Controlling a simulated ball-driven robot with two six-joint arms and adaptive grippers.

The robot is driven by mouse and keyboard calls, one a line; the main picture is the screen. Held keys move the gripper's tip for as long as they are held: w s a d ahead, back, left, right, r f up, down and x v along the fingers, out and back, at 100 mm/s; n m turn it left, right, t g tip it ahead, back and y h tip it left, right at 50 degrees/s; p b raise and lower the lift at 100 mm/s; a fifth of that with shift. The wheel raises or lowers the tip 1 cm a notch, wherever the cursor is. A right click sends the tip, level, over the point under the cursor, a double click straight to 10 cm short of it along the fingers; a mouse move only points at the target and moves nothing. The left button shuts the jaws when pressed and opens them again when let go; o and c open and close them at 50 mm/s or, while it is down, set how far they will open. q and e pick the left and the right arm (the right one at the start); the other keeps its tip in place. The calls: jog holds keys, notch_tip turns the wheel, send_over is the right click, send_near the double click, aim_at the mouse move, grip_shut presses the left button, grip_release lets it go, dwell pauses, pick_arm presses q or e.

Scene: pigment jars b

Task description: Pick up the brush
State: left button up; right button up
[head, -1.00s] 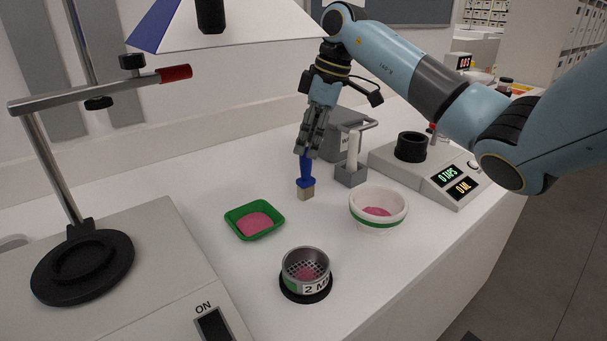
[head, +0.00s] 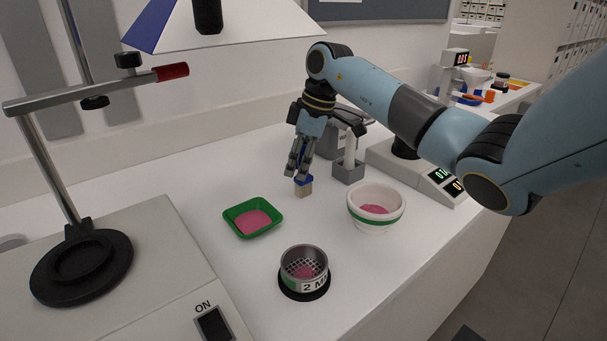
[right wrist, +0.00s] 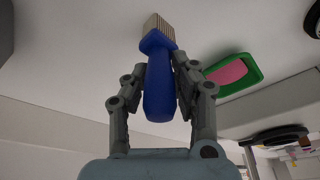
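The brush (right wrist: 159,80) has a blue handle and a pale bristle block, and stands upright on the white table with its bristles down. In the head view only its lower part (head: 304,189) shows below my right gripper (head: 297,171); the fingers hide most of the handle. In the right wrist view, the fingers of my right gripper (right wrist: 158,68) lie on both sides of the blue handle, very close to it. Whether they press on it cannot be told. My left gripper is not in view.
A green tray (head: 231,222) with pink powder and a sieve jar (head: 303,262) stand in front. A white bowl (head: 374,218) with a green band stands to the right. Behind are a grey holder (head: 348,172) and a scale (head: 432,184). A clamp stand (head: 50,170) is at left.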

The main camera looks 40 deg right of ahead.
grip_shut()
